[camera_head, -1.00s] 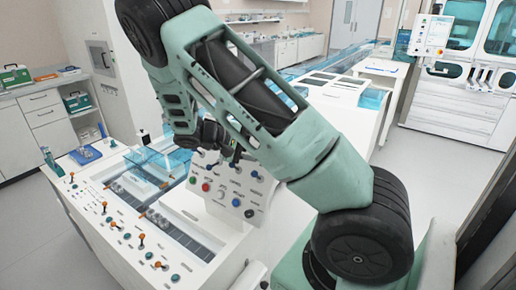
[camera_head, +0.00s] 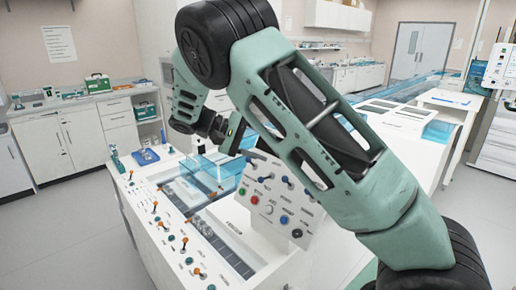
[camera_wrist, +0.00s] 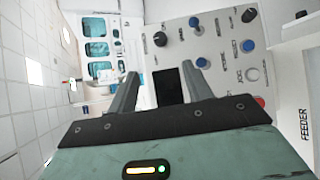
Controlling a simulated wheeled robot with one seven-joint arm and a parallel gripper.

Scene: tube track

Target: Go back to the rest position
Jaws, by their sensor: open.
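My gripper (camera_wrist: 160,70) is open in the wrist view, with its two grey fingers apart and nothing between them. In the head view my gripper (camera_head: 236,136) is small and partly hidden behind my green arm, above the back of the white control panel. The slanted control panel (camera_head: 262,222) has blue, red and black knobs. It also shows in the wrist view (camera_wrist: 210,62), turned on its side beyond the fingertips. I cannot tell the exact gap between fingers and panel.
The white tube-track bench (camera_head: 150,222) has orange levers, a dark track and a clear blue cover (camera_head: 205,172). A blue tray (camera_head: 146,157) sits at its far left corner. Cabinets (camera_head: 65,140) line the back left. Grey floor (camera_head: 65,235) is free at the left.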

